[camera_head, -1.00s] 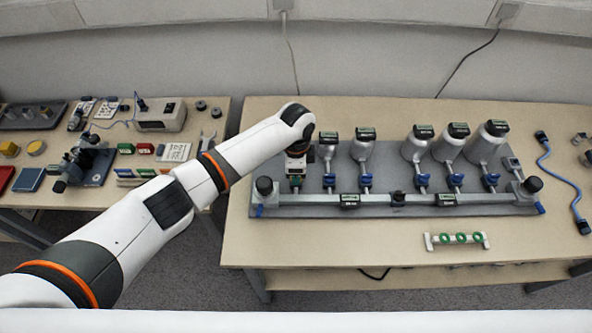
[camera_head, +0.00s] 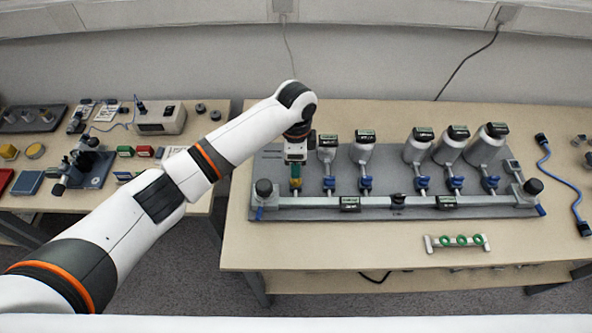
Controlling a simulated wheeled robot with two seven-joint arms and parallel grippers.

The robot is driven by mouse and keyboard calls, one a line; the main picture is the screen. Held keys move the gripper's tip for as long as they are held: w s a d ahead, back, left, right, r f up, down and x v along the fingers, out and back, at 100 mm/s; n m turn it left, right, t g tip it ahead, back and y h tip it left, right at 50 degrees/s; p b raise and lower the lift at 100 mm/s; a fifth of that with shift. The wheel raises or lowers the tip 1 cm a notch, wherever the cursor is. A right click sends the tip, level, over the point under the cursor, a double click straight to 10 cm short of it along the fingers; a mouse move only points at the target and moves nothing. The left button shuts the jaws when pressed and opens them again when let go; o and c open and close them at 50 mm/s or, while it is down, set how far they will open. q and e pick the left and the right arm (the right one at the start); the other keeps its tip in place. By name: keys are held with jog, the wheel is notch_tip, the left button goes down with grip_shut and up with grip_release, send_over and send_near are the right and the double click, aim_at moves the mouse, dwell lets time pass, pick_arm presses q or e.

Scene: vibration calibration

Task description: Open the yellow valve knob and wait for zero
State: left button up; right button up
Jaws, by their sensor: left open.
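The metal rig on the right-hand table has a row of small valves in front of its cylinders. The leftmost valve, with a small yellow-green knob (camera_head: 296,183), sits just below my left gripper (camera_head: 296,162). The other valves have blue knobs, such as this blue knob (camera_head: 365,183). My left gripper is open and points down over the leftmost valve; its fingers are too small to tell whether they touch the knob. The small dark displays (camera_head: 365,136) on the cylinders are too small to read. My right gripper is not in view.
A grey base plate (camera_head: 400,211) carries the rig. A white holder with green rings (camera_head: 456,242) lies in front of it. A blue cable (camera_head: 556,172) lies at right. The left table holds a grey box (camera_head: 160,118) and several small devices. The right table's front left is clear.

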pick_arm(q)
notch_tip(320, 180, up, 6)
jog(key=shift+f, duration=0.1)
dwell(0.5)
